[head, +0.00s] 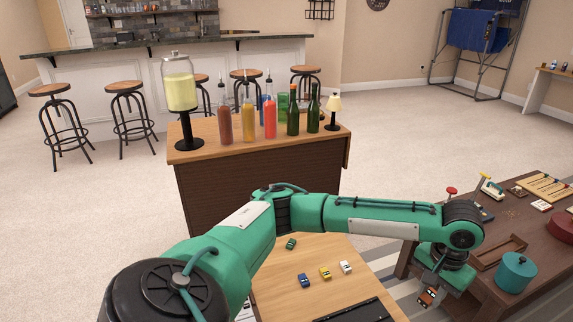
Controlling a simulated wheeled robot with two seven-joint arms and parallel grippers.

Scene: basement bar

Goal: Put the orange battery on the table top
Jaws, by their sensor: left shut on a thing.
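My left arm reaches across the picture to the right. Its gripper (432,283) points down and is shut on a small orange and dark thing (428,297), which looks like the orange battery; the fingers hide part of it. It is held by the left edge of the dark wooden table (482,228), and I cannot tell whether it touches anything. A light wooden table top (275,292) lies in front of me, carrying small green (291,243), blue (305,281), yellow (325,273) and white (346,267) pieces. My right gripper is not in view.
The dark table holds a teal pot (515,272), a wooden tray (497,251), a red round box (562,227) and several game pieces. A black strip (357,312) lies at the light table's front. Behind stands a cabinet (250,190) with bottles and a tall dispenser (180,90).

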